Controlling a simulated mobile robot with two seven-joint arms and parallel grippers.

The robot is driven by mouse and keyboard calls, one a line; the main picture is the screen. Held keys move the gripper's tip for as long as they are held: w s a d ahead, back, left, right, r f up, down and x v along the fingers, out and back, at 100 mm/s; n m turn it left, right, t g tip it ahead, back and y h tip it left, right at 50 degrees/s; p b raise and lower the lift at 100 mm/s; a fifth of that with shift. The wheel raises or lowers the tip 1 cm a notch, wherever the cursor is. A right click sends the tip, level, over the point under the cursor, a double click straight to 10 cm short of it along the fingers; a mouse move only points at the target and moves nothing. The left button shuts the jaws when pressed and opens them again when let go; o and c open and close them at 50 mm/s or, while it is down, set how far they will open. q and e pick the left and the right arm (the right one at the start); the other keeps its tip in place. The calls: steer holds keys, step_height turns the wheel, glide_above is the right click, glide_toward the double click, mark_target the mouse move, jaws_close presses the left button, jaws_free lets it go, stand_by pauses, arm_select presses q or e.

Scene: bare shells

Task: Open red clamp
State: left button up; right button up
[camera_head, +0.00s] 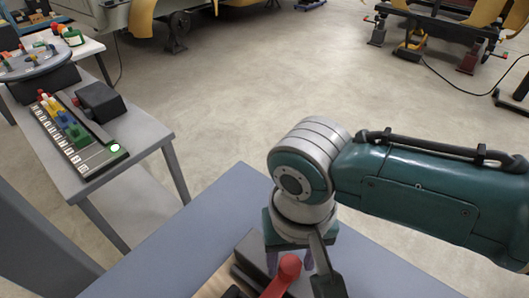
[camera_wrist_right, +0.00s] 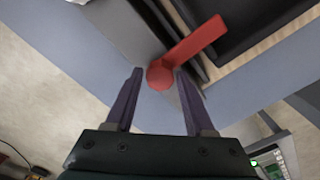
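The red clamp handle (camera_head: 286,275) shows at the bottom of the head view, on a dark fixture on the blue-grey table. In the right wrist view the red handle (camera_wrist_right: 192,50) is a flat bar with a round knob at its near end. My right gripper (camera_wrist_right: 159,74) has its two purple fingers apart, one on either side of the knob, near the fingertips. Small gaps seem to show between the fingers and the knob. In the head view the fingers of my right gripper (camera_head: 290,262) are partly hidden behind the knob. My left gripper is not in view.
A grey side table (camera_head: 140,142) at the left holds a panel (camera_head: 85,150) with coloured levers and a lit green button (camera_head: 115,147). A round stand (camera_head: 35,65) is behind it. The blue-grey table (camera_head: 190,240) has bare surface to the left. Open floor lies beyond.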

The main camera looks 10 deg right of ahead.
jaws_close()
stand_by(1.0)
